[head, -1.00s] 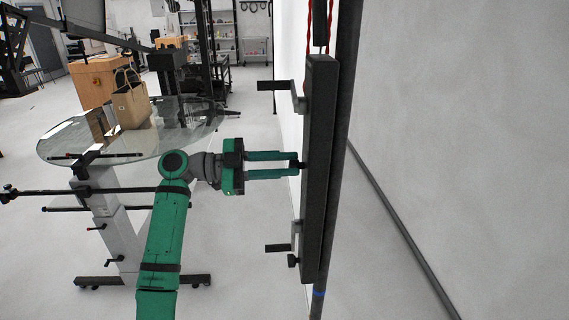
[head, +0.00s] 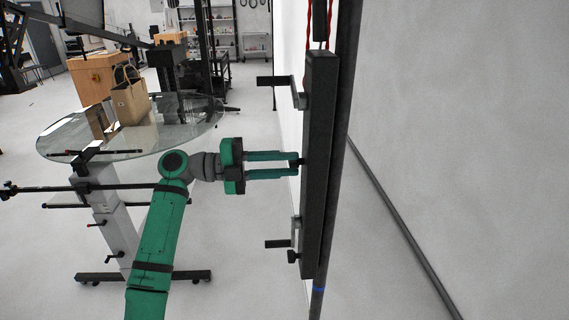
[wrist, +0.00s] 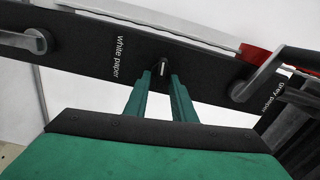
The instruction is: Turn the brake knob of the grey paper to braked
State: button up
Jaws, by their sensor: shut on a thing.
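A long black panel (head: 318,170) stands upright on the wall in the head view. It has an upper crank (head: 298,98), a lower crank (head: 296,230) and a small black lower knob (head: 293,257). My gripper (head: 296,162) is shut on another small black knob (wrist: 163,68) between the two cranks; a light mark shows on that knob in the wrist view. The printed label "white paper" (wrist: 119,56) lies beside this held knob. The label "grey paper" (wrist: 281,90) lies beyond the right crank (wrist: 258,79). The knob near that label is not clear in the wrist view.
A glass-topped table (head: 70,135) with a paper bag (head: 129,100) stands left, behind my arm. Red cords (head: 329,20) hang above the panel. A dark pole (head: 339,130) runs along the panel's right side. The floor below my gripper looks clear.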

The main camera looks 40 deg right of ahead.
jog(key=shift+s+f+m, duration=0.1)
jog(key=shift+m, duration=0.5)
jog(key=o, duration=0.7)
jog(key=v, duration=1.1)
jog(key=shift+d, duration=0.1)
